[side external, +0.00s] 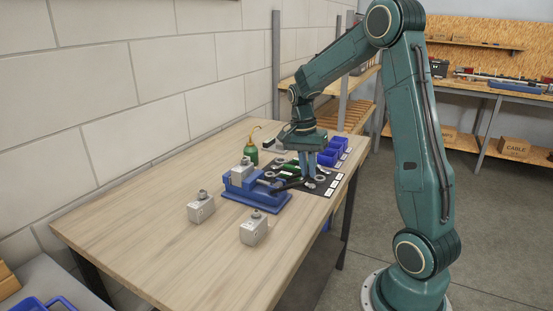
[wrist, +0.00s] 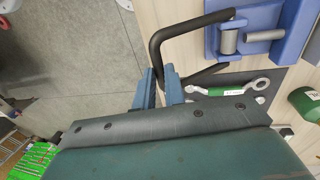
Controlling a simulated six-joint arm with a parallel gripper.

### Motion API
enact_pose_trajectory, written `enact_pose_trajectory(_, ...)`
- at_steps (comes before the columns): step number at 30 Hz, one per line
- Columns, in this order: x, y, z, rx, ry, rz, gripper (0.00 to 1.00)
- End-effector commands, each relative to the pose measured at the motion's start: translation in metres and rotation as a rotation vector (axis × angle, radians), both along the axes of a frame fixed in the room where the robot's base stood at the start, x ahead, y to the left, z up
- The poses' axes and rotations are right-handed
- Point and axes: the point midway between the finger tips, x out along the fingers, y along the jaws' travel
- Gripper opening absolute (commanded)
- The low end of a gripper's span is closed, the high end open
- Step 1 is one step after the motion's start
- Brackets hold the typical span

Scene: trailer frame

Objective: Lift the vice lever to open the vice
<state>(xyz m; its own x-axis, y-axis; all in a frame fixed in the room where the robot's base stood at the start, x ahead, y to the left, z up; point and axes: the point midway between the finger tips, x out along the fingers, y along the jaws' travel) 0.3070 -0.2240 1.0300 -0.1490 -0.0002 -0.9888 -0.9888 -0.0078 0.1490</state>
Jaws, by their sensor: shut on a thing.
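The blue vice (side external: 273,201) stands on the wooden table, with a grey metal block (side external: 243,174) on it. Its black lever (side external: 289,186) reaches from the vice toward my gripper (side external: 309,174). In the wrist view the lever (wrist: 190,28) is a bent black bar leading from the vice (wrist: 262,20) down to my gripper (wrist: 163,84). My blue fingers point down and are shut on the lever's end, which is partly hidden between them.
Two grey metal blocks (side external: 201,208) (side external: 254,228) stand on the table before the vice. A dark mat (side external: 322,189) with tools and blue bins (side external: 327,157) lie beyond it. A green oil can (side external: 251,154) stands behind. The table's near left is clear.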

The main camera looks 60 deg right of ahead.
Motion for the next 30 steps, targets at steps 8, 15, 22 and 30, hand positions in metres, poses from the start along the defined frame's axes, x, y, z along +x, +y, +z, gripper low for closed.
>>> enact_pose_trajectory(8,0.016,0.000,0.014,-0.002,0.042,0.002,0.00)
enact_pose_trajectory(15,0.043,0.000,0.028,-0.004,0.036,0.008,0.00)
enact_pose_trajectory(22,0.068,0.001,0.034,-0.002,0.040,0.010,0.00)
enact_pose_trajectory(30,0.090,0.001,0.037,0.000,0.043,0.012,0.00)
